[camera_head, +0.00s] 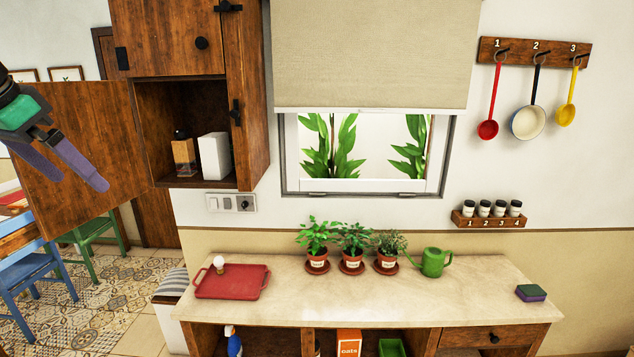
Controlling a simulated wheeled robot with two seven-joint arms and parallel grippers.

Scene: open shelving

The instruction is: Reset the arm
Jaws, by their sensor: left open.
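My left gripper (75,172) is at the upper left in the head view, with its two purple fingers spread apart and nothing between them. It hangs in front of the open wooden cabinet door (100,125), and I cannot tell whether it touches it. My right gripper is not in the view.
A counter (400,310) below carries a red tray (232,283), potted plants (351,240), a green watering can (433,262) and a sponge (531,293). Ladles and a pan hang from a rack (535,53). A blue chair (40,272) stands at the left. The counter's middle front is clear.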

